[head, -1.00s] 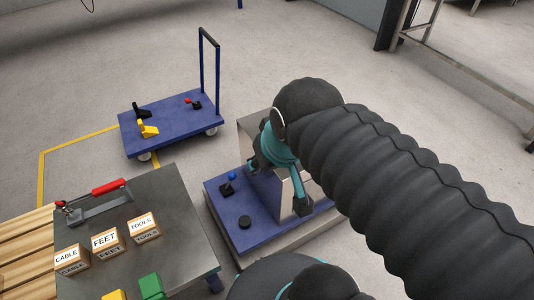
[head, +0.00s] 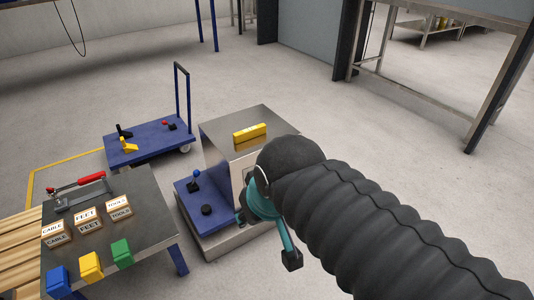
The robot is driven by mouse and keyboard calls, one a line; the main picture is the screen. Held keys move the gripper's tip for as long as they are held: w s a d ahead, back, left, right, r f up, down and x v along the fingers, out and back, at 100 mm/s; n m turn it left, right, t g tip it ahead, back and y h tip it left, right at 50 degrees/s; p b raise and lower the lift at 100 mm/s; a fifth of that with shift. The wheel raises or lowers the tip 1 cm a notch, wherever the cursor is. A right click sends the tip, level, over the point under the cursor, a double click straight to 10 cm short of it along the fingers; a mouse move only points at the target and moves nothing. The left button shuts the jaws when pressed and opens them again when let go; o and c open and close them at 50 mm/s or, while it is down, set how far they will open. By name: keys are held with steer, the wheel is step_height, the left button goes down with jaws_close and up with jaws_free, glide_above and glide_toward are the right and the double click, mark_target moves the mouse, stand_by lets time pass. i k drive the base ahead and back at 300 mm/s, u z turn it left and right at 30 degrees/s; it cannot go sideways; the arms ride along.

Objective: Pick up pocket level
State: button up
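A yellow bar that looks like the pocket level (head: 250,133) lies on the flat top of a grey metal cabinet (head: 222,137), in the upper middle of the head view. My black-sleeved arm comes in from the lower right and covers the cabinet's right front. A teal link with a dark end piece hangs below the sleeve, in front of the cabinet. My gripper is mostly hidden behind my arm, and I cannot make out its fingers. The yellow bar is clear of my arm.
A blue platform (head: 186,200) with a blue-knobbed lever (head: 195,181) and a black knob (head: 207,210) adjoins the cabinet. A blue cart (head: 150,147) stands behind left. A metal table (head: 145,205) at left holds labelled boxes, coloured bins and a red-handled tool (head: 90,179).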

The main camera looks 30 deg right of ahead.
mark_target(247, 135)
steer(key=z, duration=0.75)
steer(key=i, duration=1.1)
steer(key=u, duration=2.4)
steer(key=k, duration=0.55)
steer(key=z, duration=0.4)
